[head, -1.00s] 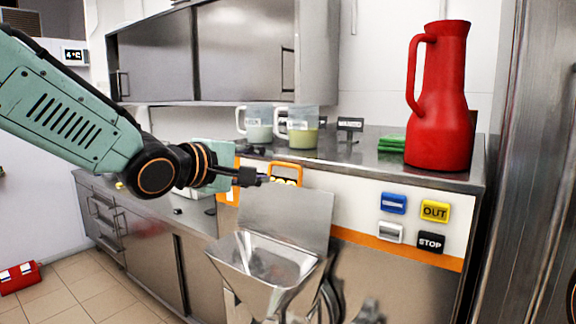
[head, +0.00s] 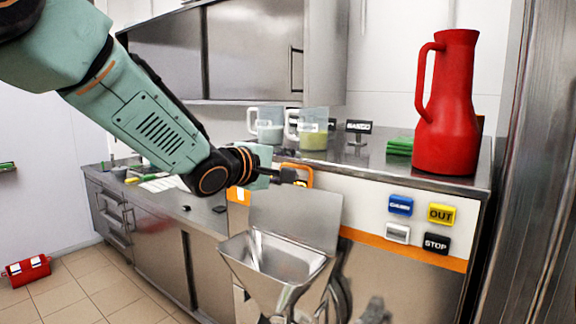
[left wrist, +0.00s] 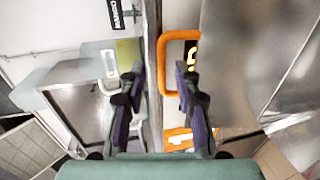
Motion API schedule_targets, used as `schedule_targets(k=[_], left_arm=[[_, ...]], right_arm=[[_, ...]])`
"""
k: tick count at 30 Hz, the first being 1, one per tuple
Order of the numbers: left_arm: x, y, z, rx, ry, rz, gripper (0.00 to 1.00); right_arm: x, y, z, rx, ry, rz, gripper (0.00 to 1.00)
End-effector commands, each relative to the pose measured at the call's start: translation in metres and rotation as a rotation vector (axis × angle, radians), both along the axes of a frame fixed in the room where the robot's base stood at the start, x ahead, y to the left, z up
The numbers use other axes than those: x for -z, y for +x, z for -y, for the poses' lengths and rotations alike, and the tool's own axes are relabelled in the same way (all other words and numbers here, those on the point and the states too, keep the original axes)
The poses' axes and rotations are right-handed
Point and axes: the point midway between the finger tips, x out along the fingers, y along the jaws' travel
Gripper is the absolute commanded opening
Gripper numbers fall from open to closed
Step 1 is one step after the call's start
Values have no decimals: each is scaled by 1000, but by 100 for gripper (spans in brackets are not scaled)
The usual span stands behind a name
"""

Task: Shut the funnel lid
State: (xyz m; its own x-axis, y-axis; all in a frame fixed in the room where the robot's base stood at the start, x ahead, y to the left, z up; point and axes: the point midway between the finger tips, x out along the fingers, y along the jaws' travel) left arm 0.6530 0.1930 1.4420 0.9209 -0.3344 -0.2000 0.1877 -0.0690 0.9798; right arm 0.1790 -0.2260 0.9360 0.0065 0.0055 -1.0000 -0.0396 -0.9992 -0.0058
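The funnel lid (head: 295,222) is a flat metal plate standing upright at the back of the open steel funnel (head: 268,262). It looks raised, and I see into the funnel's hollow. My left gripper (head: 298,182) is just above the lid's top edge, pointing right; I cannot tell whether it touches. In the left wrist view my left gripper (left wrist: 160,92) has its two dark fingers spread with nothing clearly held between them. A broad metal sheet, apparently the lid (left wrist: 250,55), lies right of the fingers there. My right gripper is not in view.
Buttons, including STOP (head: 436,243), are on the front panel to the right. A red box (head: 27,270) lies on the floor.

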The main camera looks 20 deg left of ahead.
Motion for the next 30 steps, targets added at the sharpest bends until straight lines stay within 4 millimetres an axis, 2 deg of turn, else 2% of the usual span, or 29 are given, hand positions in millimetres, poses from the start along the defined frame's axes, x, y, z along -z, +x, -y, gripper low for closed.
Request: schedule_targets(k=[2, 14, 30], left_arm=[[1, 1, 0, 0, 0, -1, 32], [1, 0, 0, 0, 2, -2, 0], [1, 1, 0, -1, -1, -2, 0]], right_arm=[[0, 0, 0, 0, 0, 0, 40], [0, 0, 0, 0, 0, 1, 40], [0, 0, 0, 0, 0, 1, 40]])
